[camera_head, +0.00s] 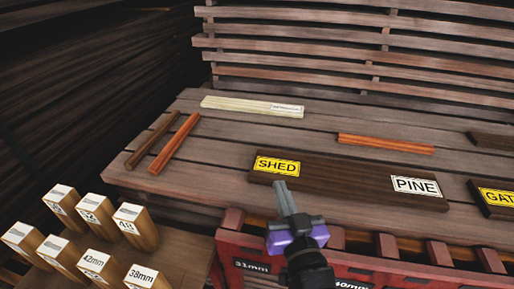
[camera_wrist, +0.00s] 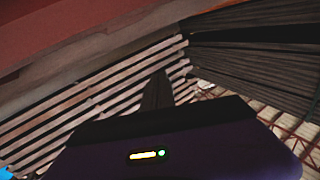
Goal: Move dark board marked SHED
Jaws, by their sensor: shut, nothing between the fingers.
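A dark board (camera_head: 345,182) lies flat on the slatted wooden bench in the head view. It has a yellow SHED label at its left end and a white PINE label at its right end. My gripper (camera_head: 287,197) is in front of the board's left part, close to its front edge in the picture. Its fingers are shut and hold nothing. I cannot tell whether the fingertips touch the board. The wrist view shows the dark gripper body and a dark finger (camera_wrist: 157,92) against stacked planks, and the board is not identifiable there.
A second dark board marked GAT (camera_head: 480,202) lies to the right, cut by the frame. A pale board (camera_head: 240,106), a reddish strip (camera_head: 385,144) and two sticks (camera_head: 173,143) lie behind. Labelled wooden blocks (camera_head: 139,230) stand at the lower left. A red rack (camera_head: 228,250) lies in front.

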